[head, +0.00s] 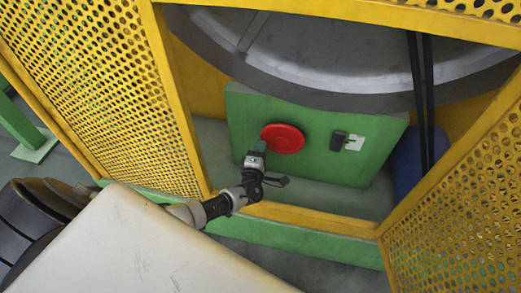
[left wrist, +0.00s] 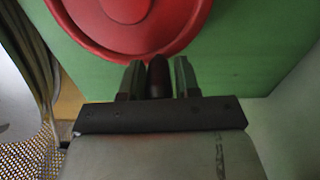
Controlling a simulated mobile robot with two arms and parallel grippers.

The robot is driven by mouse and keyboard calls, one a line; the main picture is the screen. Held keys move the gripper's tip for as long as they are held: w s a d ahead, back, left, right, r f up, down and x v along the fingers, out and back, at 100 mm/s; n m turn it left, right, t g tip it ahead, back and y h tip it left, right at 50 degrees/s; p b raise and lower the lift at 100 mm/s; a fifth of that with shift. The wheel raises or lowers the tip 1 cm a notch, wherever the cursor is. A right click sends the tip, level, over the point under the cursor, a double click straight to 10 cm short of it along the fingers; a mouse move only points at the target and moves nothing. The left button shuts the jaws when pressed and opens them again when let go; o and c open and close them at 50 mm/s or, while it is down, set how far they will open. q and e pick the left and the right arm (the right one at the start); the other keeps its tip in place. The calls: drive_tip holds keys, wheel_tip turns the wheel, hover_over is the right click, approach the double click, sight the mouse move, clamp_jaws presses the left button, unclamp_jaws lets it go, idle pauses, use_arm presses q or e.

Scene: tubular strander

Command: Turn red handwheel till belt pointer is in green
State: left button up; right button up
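The red handwheel (head: 284,138) is mounted on a green panel (head: 250,112) inside the yellow guard frame. It also fills the top of the left wrist view (left wrist: 120,22). My left gripper (head: 257,153) is at the wheel's lower left edge. In the left wrist view its two fingers (left wrist: 158,80) stand close on either side of a dark handle knob (left wrist: 158,72) at the wheel's rim, with no clear gap. A small white plate (head: 355,143) is right of the wheel; any pointer or green zone on it is too small to make out. My right gripper is not in view.
A dark box (head: 338,140) sits beside the white plate. A large grey wheel (head: 330,60) and dark belt (head: 421,100) are above and right. Yellow mesh panels (head: 100,80) flank the opening, with a yellow sill (head: 310,221) below.

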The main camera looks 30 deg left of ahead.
use_arm(q)
drive_tip(key=shift+o, duration=1.4)
drive_tip(key=shift+s+d, duration=0.1)
drive_tip(key=shift+s, duration=0.25)
drive_tip(key=p+v, duration=0.2)
drive_tip(key=v, duration=0.8)
drive_tip(key=shift+p, duration=0.3)
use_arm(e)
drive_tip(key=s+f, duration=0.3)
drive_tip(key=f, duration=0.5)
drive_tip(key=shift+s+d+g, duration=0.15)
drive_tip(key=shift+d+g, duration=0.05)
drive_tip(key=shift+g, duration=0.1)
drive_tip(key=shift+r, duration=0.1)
